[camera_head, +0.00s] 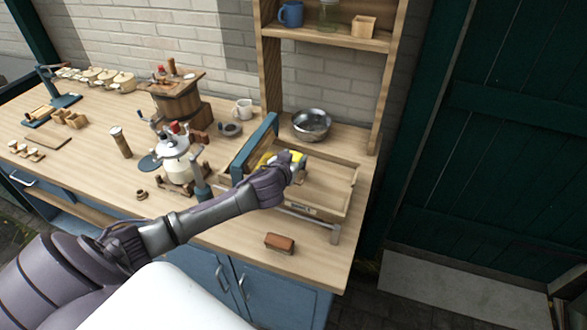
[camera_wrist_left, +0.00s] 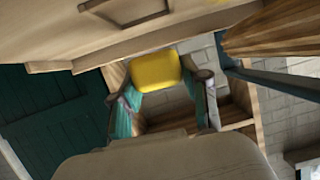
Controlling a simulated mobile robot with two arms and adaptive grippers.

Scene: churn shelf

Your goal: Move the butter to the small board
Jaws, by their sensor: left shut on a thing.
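The yellow butter (camera_wrist_left: 155,70) sits between the two fingers of my left gripper (camera_wrist_left: 160,84) in the left wrist view. In the head view my left gripper (camera_head: 296,165) is over the wooden tray (camera_head: 325,203), shut on the butter; the fingers partly hide it. A small flat wooden board (camera_head: 47,139) lies at the far left of the counter, well apart from my gripper. My right gripper is not in view.
A steel bowl (camera_head: 311,124) is behind the tray. A reddish-brown block (camera_head: 280,243) lies near the front edge. A wooden cylinder (camera_head: 120,142) stands near the board.

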